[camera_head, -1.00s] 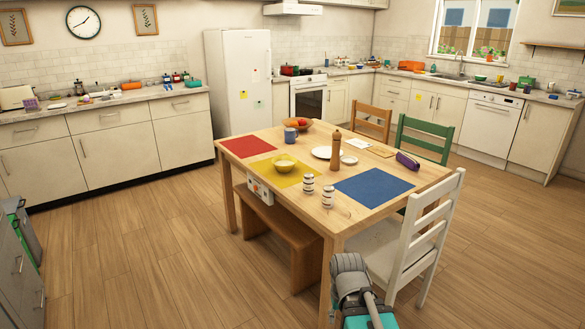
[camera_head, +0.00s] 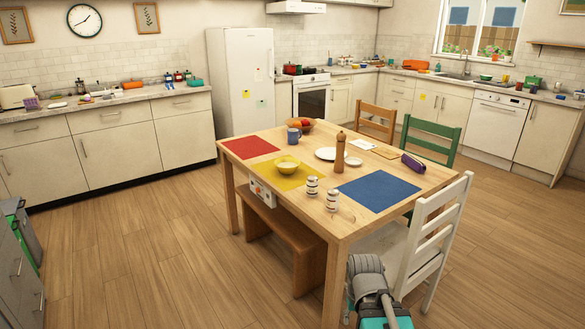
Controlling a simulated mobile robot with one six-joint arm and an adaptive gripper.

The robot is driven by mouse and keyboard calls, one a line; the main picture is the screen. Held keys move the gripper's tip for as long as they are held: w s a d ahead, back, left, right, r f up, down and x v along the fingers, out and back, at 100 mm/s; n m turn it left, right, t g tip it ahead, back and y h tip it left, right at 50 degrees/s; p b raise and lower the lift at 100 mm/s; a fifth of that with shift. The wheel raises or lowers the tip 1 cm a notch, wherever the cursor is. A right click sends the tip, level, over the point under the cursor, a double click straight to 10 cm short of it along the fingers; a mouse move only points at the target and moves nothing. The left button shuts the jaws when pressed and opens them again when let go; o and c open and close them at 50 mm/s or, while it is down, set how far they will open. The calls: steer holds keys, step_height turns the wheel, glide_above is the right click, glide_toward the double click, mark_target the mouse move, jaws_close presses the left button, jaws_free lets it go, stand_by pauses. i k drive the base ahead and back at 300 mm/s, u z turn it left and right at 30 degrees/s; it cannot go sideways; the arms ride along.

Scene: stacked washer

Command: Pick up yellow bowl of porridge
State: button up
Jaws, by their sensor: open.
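The yellow bowl of porridge (camera_head: 287,168) stands upright on the yellow placemat (camera_head: 287,182) on the wooden dining table (camera_head: 300,208). It has pale contents. Part of my arm, grey and teal, shows at the bottom, in front of the table's near right corner. My gripper itself is not in view, so I cannot see its fingers. Nothing visible touches the bowl.
A bench (camera_head: 282,238) and white chair (camera_head: 436,240) flank the table.

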mark_target(287, 166)
steer(key=i, duration=0.9)
steer(key=u, duration=0.05)
